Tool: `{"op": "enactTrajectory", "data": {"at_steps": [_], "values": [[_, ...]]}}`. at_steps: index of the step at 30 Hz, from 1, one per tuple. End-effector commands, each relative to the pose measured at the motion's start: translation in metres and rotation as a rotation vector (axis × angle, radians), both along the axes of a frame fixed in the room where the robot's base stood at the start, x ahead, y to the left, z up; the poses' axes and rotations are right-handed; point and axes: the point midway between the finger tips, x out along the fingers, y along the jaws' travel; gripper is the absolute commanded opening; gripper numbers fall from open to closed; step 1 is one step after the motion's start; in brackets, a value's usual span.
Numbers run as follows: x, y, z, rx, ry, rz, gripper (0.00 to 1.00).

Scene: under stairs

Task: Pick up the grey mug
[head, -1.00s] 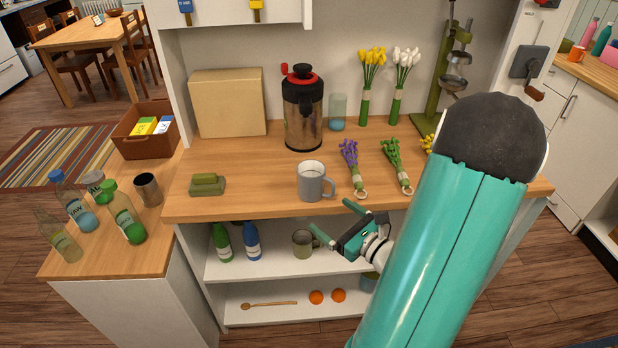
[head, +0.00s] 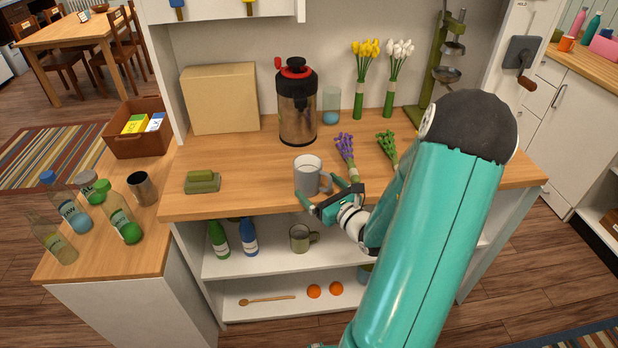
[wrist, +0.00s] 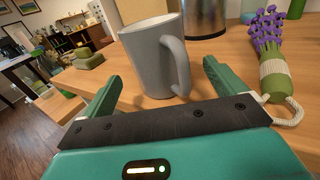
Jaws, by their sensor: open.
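The grey mug (head: 305,178) stands upright on the wooden counter near its front edge, with its handle toward the right. In the wrist view the mug (wrist: 154,62) is straight ahead, beyond and between the fingers. My gripper (head: 331,193) is open and level at the counter's front edge, right in front of the mug. Its two teal fingers (wrist: 160,88) point toward the mug, with nothing held between them. Whether the fingertips touch the mug cannot be told.
A purple flower bunch (wrist: 273,50) lies close right of the mug. A metal dispenser (head: 297,108) stands behind it. A greenish mug (head: 301,238) stands on the shelf below.

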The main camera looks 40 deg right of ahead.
Motion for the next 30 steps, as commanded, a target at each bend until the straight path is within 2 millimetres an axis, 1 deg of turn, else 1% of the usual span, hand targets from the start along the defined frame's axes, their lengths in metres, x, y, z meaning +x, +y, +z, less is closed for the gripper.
{"op": "enactTrajectory", "data": {"at_steps": [1,3,6,9,13,14,15,17,18,22,23,24,30], "values": [[0.009,0.000,0.001,0.000,-0.003,0.003,0.96],[0.021,-0.001,0.001,-0.001,-0.002,0.002,0.96],[0.033,-0.002,0.001,0.000,-0.001,0.001,0.96],[0.037,-0.002,0.001,-0.001,-0.001,0.001,0.96],[0.037,-0.002,0.001,-0.001,-0.001,0.001,0.96],[0.037,-0.002,0.001,-0.001,-0.001,0.001,0.94],[0.036,-0.002,0.001,-0.001,-0.001,0.001,0.86],[0.036,-0.002,0.001,-0.001,-0.001,0.001,0.74],[0.036,-0.002,0.001,-0.001,-0.001,0.001,0.66],[0.036,-0.002,0.001,-0.001,-0.001,0.001,0.41],[0.036,-0.002,0.001,-0.001,-0.002,0.001,0.39],[0.036,-0.002,0.001,-0.001,-0.002,0.001,0.34],[0.036,-0.002,0.002,-0.002,-0.002,0.001,0.34]]}}
